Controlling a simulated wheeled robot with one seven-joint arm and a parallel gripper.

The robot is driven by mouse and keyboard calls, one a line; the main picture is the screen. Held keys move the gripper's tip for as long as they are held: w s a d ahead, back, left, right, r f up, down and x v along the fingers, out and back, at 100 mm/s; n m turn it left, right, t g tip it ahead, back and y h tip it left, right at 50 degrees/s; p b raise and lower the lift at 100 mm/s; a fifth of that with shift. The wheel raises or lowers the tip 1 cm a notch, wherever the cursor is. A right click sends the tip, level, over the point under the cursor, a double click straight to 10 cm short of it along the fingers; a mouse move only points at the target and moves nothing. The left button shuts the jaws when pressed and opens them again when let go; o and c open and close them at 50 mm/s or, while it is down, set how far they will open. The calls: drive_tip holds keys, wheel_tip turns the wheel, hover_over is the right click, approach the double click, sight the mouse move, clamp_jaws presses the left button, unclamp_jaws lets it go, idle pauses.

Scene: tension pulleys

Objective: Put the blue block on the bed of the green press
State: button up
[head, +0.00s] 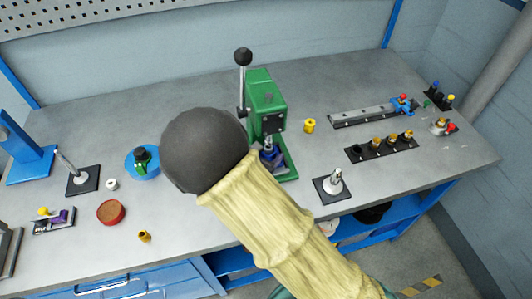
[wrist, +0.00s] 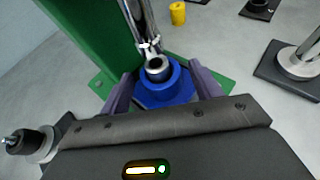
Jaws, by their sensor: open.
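The green press (head: 264,92) stands mid-bench with its black-knobbed lever upright; its green body also shows in the wrist view (wrist: 92,32). The blue block (wrist: 172,92) sits low at the press, under the metal ram, with a ring-shaped metal part in its top. It appears to rest on the press bed (wrist: 103,84), though its underside is hidden. My gripper (wrist: 162,84) is open, with one purple finger on each side of the block. I cannot tell whether the fingers touch it. In the head view my arm covers part of the press's left side.
A yellow part (head: 309,126) stands right of the press. A black base with a metal post (head: 334,185) is at the front right. A blue round fixture (head: 143,162) and a red round dish (head: 111,212) are on the left. The back of the bench is mostly clear.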

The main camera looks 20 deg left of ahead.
drive_tip(key=b+v, duration=0.1)
drive_tip(key=v, duration=1)
drive_tip(key=shift+s, duration=0.4)
drive_tip(key=s+d+r+m+g+y, duration=0.1)
drive_tip(key=d+m+g, duration=0.9)
drive_tip(key=d+m, duration=2.2)
drive_tip(key=shift+s+d+r+m+y, duration=0.25)
drive_tip(key=shift+r+m+y, duration=0.3)
drive_tip(key=shift+y, duration=0.55)
drive_tip(key=shift+a, duration=0.15)
